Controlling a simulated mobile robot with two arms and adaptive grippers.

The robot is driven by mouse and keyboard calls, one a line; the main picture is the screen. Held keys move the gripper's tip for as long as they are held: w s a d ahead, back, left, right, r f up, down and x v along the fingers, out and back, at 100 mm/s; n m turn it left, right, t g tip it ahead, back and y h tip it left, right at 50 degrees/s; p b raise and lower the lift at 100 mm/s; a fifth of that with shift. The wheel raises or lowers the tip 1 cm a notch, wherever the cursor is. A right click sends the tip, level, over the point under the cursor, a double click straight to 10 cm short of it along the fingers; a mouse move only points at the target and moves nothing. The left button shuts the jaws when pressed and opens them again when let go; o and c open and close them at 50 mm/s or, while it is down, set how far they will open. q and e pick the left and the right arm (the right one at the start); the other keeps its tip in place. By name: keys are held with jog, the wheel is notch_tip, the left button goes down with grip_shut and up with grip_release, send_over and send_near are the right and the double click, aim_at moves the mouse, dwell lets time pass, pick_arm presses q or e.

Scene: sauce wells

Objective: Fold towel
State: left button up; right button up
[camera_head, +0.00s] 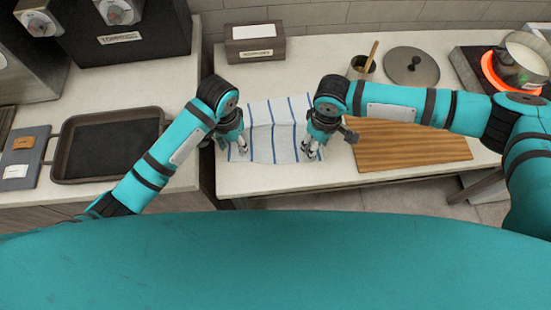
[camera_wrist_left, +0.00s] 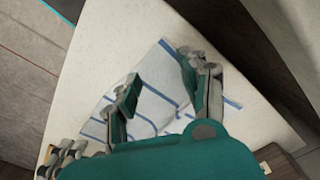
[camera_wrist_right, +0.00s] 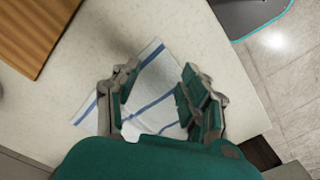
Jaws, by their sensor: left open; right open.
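A white towel (camera_head: 272,137) with blue stripes lies spread on the pale counter between my two grippers, with slight creases in its middle. My left gripper (camera_head: 239,150) is open over the towel's near left corner; the towel shows between its fingers in the left wrist view (camera_wrist_left: 152,103). My right gripper (camera_head: 309,153) is open over the near right corner; the towel shows between its fingers in the right wrist view (camera_wrist_right: 152,95). I cannot tell whether the fingertips touch the cloth. My right wrist and forearm hide part of the towel's right side.
A wooden board (camera_head: 410,146) lies just right of the towel. A labelled box (camera_head: 255,43), a cup with a wooden utensil (camera_head: 362,67), a round lid (camera_head: 411,66) and a pot (camera_head: 523,62) on a glowing burner stand behind. A dark tray (camera_head: 110,146) lies on the left counter.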

aim_at(235, 156)
pick_arm(q)
jog(key=shift+f, duration=1.85)
pick_arm(e)
jog(key=shift+f, duration=1.9)
pick_arm(q)
jog(key=shift+f, duration=0.25)
pick_arm(e)
jog(key=shift+f, duration=0.2)
pick_arm(q)
jog(key=shift+r, duration=0.15)
jog(key=shift+c, duration=0.4)
pick_arm(e)
jog(key=shift+r, duration=0.15)
jog(key=shift+c, duration=0.4)
pick_arm(q)
jog(key=c, duration=0.5)
pick_arm(e)
jog(key=c, duration=0.5)
pick_arm(q)
jog(key=shift+s, duration=0.1)
grip_shut()
pick_arm(e)
jog(key=shift+s+f, duration=0.1)
jog(key=shift+f, duration=0.1)
grip_shut()
pick_arm(q)
jog(key=shift+a+f, duration=0.1)
jog(key=shift+f, duration=0.1)
pick_arm(e)
jog(key=shift+d, duration=0.15)
